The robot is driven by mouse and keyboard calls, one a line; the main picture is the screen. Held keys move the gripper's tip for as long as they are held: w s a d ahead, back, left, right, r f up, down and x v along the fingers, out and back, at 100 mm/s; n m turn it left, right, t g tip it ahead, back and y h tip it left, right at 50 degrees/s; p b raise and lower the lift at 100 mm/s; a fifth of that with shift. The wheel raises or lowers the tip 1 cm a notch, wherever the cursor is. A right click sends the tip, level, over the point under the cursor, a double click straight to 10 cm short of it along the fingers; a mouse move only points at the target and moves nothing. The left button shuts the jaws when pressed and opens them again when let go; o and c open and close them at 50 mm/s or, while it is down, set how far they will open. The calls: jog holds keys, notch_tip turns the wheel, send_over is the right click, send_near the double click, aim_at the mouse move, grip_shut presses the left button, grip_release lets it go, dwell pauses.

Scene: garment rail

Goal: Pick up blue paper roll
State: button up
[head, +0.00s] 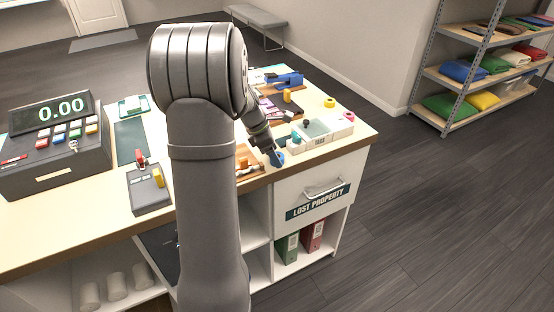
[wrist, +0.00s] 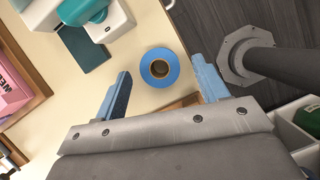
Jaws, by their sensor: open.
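The blue paper roll (wrist: 147,77) shows in the wrist view as a blue ring around a brown core with a dark hole. It stands on the pale counter top, near its edge. My gripper (wrist: 161,68) is open, with one blue finger on each side of the roll in the picture and a gap to each. I cannot tell how far above the roll the fingertips are. In the head view my gripper (head: 274,156) points down at the counter's front right part, and a blue patch of the roll (head: 280,160) shows beside it, partly hidden.
In the wrist view a white object with a teal part (wrist: 92,12) and a dark green mat (wrist: 82,48) lie left of the roll. A dark post with a flange (wrist: 240,58) is at right.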

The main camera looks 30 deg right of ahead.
jog(key=shift+d+f, duration=0.1)
jog(key=shift+f, duration=0.2)
jog(key=c, duration=1.1)
jog(key=shift+r, duration=0.1)
